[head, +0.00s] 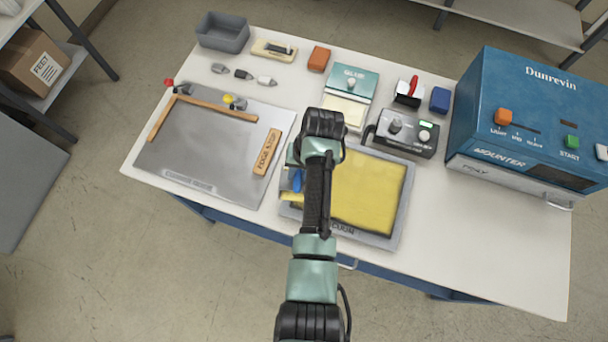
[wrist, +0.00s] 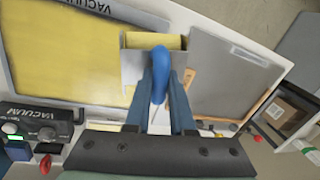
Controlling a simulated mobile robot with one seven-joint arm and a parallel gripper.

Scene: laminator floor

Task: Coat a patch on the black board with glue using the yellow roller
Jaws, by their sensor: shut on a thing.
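My gripper (wrist: 160,98) is shut on the blue handle (wrist: 158,72) of a tool. The tool has a wide head, a yellow band (wrist: 154,41) beyond a grey part; I cannot tell for sure that it is a roller. In the head view the blue handle (head: 297,180) shows left of my arm, over the left edge of the vacuum bed. The bed's grey frame (head: 400,215) surrounds a large yellow surface (head: 370,190); no plainly black board shows. A teal glue unit (head: 352,80) with a pale yellow tray (head: 345,110) stands behind. My arm hides part of the bed.
A grey metal plate (head: 205,150) with wooden strips lies left. A control box (head: 405,132) stands right of my gripper, and a blue mounter machine (head: 520,130) fills the right. A grey bin (head: 222,32) and small tools stand behind. The table's front right is clear.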

